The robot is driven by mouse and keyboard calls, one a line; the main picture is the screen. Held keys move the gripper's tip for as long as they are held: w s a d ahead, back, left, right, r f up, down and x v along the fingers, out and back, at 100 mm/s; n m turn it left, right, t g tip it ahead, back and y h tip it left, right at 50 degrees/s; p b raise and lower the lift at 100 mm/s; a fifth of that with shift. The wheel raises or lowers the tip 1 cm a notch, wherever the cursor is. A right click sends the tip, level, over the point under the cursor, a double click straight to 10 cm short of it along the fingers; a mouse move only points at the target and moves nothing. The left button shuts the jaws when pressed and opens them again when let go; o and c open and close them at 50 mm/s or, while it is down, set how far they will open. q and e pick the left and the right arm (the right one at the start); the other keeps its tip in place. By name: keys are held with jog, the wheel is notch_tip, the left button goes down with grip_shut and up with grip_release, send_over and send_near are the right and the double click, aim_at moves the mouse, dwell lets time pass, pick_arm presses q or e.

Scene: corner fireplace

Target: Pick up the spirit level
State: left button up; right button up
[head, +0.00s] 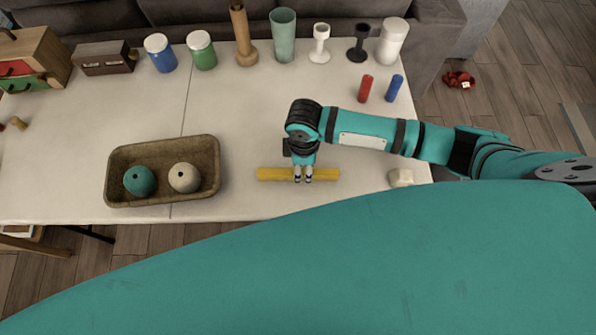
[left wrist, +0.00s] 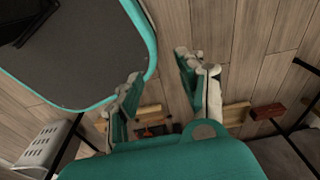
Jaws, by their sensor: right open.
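The spirit level, a long yellow bar (head: 272,174), lies flat near the front edge of the white table, to the right of centre in the head view. My right gripper (head: 303,179) points down over its middle, with its fingertips open. The fingers cover a small middle part of the bar, and I cannot tell whether they touch it. My left gripper (left wrist: 163,72) shows only in the left wrist view, open and empty with floorboards beyond it.
A brown basket (head: 112,182) with a teal and a beige ball stands left. A pale block (head: 401,177) lies right of the bar. Jars, cups and a vase line the back edge. The table (head: 235,140) is clear between.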

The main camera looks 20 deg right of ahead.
jog(key=shift+f, duration=1.7)
grip_shut()
